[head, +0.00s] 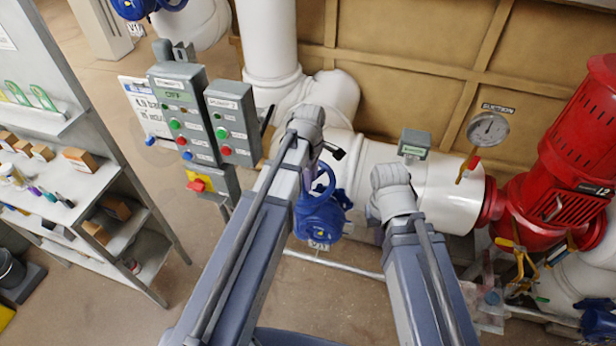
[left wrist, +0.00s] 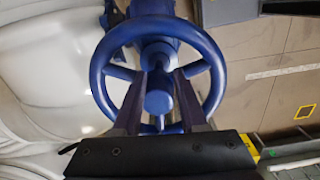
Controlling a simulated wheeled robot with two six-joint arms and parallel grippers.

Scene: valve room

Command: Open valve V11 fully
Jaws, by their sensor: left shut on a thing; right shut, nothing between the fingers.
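A blue valve (head: 320,215) hangs by the white pipe in the head view, partly hidden by my left arm. A small tag (head: 319,245) below it is too small to read surely. In the left wrist view its blue handwheel (left wrist: 97,75) faces the camera, with spokes and a round hub. My left gripper (left wrist: 161,72) reaches through the wheel, its two dark fingers on either side of the hub and closed on the handwheel. The fingertips are partly hidden behind the hub. The right gripper does not show; only my right arm is seen in the head view.
Pump control boxes (head: 178,115) stand left of my left arm. A red pump (head: 575,165) and a pressure gauge (head: 488,129) are at the right. Thick white pipes (head: 445,190) run behind the valve. A shelf (head: 75,190) stands at the left, with open floor (head: 170,180) beside it.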

